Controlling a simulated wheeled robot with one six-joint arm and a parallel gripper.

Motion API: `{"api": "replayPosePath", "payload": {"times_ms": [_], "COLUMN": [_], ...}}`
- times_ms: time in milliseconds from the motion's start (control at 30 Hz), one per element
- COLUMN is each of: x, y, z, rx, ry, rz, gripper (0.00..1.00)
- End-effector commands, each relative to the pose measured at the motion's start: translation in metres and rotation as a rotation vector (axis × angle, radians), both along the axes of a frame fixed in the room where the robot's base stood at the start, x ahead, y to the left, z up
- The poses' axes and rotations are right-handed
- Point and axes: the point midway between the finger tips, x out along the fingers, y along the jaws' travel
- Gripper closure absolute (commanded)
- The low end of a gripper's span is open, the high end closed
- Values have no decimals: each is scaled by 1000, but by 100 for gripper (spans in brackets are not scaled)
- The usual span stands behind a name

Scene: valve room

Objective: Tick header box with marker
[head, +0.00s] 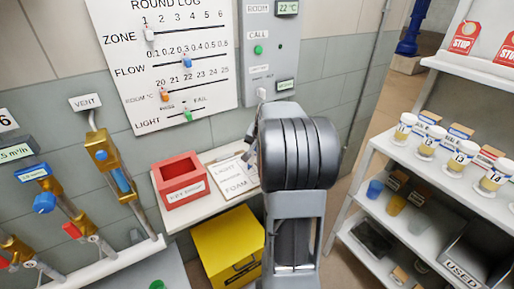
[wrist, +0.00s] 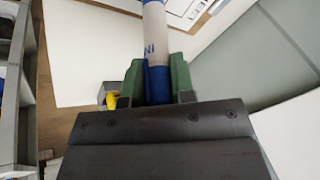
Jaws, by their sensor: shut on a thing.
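My gripper (wrist: 157,82) has green fingers and is shut on a white and blue marker (wrist: 154,40). The marker points away toward the top of the wrist view. Past it at the top lies a white sheet with dark lines (wrist: 188,8) on a brown board. In the head view my arm hides the gripper and marker. A white paper with printed words and small boxes (head: 232,178) lies on the wall shelf, left of my arm. I cannot tell which mark is the header box.
A red open box (head: 181,181) stands on the white shelf (head: 213,155) left of the paper. A yellow bin (head: 226,246) is below. The round log board (head: 168,62) hangs above. Brass valves (head: 112,165) are at left. A rack with several labelled cups (head: 461,157) stands at right.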

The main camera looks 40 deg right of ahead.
Motion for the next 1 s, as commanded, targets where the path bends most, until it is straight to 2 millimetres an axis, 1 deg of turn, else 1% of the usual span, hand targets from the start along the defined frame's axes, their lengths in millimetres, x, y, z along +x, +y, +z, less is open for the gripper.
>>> {"api": "replayPosePath", "payload": {"times_ms": [300,500,1000], "x": [0,-1,-9], "y": [0,-1,-7], "z": [-5,-4,-5], "rx": [0,0,0], "ry": [0,0,1], "rz": [0,0,0], "gripper": [100,100,100]}}
